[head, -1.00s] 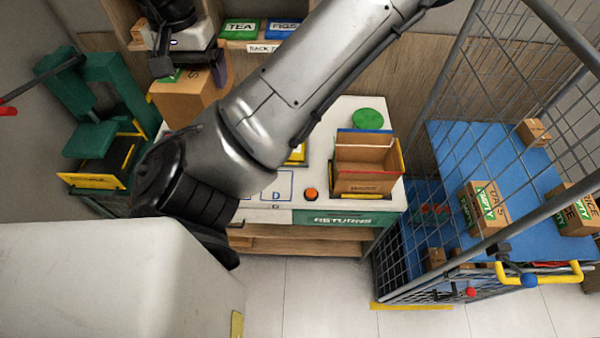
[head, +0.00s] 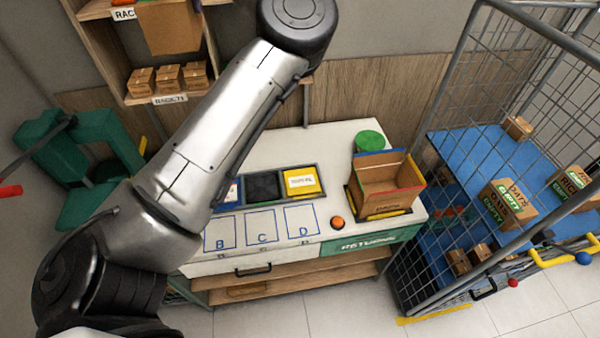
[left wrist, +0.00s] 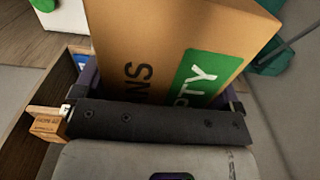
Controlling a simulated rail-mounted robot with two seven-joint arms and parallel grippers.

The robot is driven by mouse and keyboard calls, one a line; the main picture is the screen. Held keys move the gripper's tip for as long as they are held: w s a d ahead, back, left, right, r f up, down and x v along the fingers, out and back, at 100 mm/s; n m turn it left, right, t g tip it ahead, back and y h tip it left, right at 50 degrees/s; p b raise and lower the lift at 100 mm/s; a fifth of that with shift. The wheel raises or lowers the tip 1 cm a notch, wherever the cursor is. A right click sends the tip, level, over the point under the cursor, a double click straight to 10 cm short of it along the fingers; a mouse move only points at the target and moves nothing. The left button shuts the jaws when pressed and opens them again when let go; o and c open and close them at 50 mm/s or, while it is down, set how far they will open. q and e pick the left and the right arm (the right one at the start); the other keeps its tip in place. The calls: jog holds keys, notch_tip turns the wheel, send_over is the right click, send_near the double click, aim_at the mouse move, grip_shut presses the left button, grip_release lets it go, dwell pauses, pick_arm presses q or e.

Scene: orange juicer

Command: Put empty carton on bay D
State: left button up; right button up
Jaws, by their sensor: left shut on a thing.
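My left gripper (left wrist: 160,98) is shut on a brown carton (left wrist: 165,45). In the left wrist view the carton shows part of a dark word ending in "NS" and a green label ending in "PTY". In the head view a brown carton (head: 170,26) at the top left, in front of the rack, looks like the same one; its top is cut off and the gripper there is not clearly visible. Bay D (head: 302,222) is a blue-outlined square on the white counter, bare, right of bays B and C. My right gripper is not in view.
An open brown box (head: 388,190) stands on the counter's right, beside an orange button (head: 337,222) and a green disc (head: 369,141). Coloured bins (head: 264,187) lie behind the bays. A wire cage trolley (head: 480,150) holds cartons. Small cartons (head: 168,77) sit on the rack.

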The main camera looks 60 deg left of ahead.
pick_arm(q)
jog(key=w+a+f+m, duration=0.1)
jog(key=w+f+m, duration=0.25)
jog(key=w, duration=0.75)
jog(key=w+d+f+m, duration=0.3)
jog(key=w+f+m, duration=0.2)
jog(key=w+f, duration=1.3)
jog(key=d+f, duration=0.3)
jog(key=f, duration=0.6)
jog(key=d+f, duration=0.2)
jog(key=f, duration=0.8)
jog(key=shift+m, duration=0.25)
jog(key=shift+s+d+f, duration=1.5)
jog(key=shift+f, duration=3.6)
jog(key=shift+s+d+f, duration=1.45)
jog(key=shift+s+f, duration=0.1)
jog(key=shift+f, duration=3.5)
jog(key=shift+s+d+f, duration=1.5)
jog(key=shift+f, duration=3.6)
jog(key=shift+f, duration=0.15)
jog(key=o, duration=0.6)
